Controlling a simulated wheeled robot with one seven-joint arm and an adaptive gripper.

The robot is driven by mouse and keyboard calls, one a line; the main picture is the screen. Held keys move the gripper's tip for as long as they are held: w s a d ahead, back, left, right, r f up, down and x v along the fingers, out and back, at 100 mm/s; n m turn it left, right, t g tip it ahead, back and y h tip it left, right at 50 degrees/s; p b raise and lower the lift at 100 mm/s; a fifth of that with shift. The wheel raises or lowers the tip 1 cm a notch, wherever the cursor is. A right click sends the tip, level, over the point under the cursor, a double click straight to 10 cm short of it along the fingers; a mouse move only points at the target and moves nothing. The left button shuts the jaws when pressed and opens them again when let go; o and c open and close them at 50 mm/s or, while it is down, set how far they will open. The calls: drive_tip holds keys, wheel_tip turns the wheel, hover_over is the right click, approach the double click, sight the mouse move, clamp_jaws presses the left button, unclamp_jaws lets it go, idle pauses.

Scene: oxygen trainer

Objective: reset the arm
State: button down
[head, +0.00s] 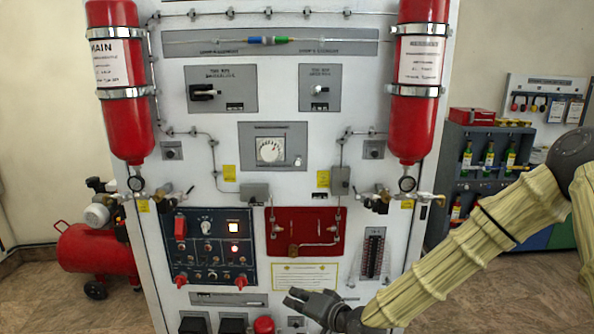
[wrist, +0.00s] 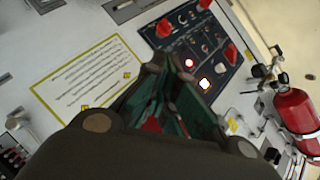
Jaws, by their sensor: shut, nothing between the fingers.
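My gripper (head: 300,298) is at the bottom middle of the head view, in front of the lower part of the white trainer panel (head: 340,215). My arm reaches in from the right, and its sleeve is cream. In the wrist view my gripper (wrist: 178,95) is shut and empty, its dark green fingers together. Behind the fingers is the dark blue control panel (wrist: 215,50) with lit red and white lamps, also in the head view (head: 190,263). I cannot tell whether the fingers touch the panel.
Two red cylinders (head: 125,90) (head: 420,85) hang at the panel's sides, with brass valves below. A red plate (head: 325,220) and a yellow-edged label (head: 303,275) are mid-panel. A red compressor (head: 95,248) stands left. A grey shelf (head: 455,150) with bottles stands right.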

drive_tip(key=s+d+f+g+h, duration=0.2)
drive_tip(key=s+d+f+g, duration=0.15)
drive_tip(key=s+f, duration=0.7)
drive_tip(key=s+d+f+g+h, duration=0.2)
drive_tip(key=s+d+f, duration=0.35)
drive_tip(key=f, duration=0.75)
drive_tip(key=s+d+f+n+g+h, duration=0.1)
drive_tip(key=s+d+f+h, duration=0.1)
drive_tip(key=s, duration=0.6)
drive_tip(key=s+d+f+g+h+b, duration=0.1)
drive_tip(key=s+d+f+g+h, duration=0.1)
drive_tip(key=s+d+f, duration=0.3)
drive_tip(key=s+d+f+n+g+h, duration=0.1)
drive_tip(key=s+d+f+g, duration=0.1)
drive_tip(key=s+d, duration=0.5)
drive_tip(key=s+f, duration=0.1)
drive_tip(key=s, duration=0.4)
drive_tip(key=shift+s+f+n+h, duration=0.25)
drive_tip(key=shift+s+n+h, duration=0.05)
drive_tip(key=shift+h, duration=0.1)
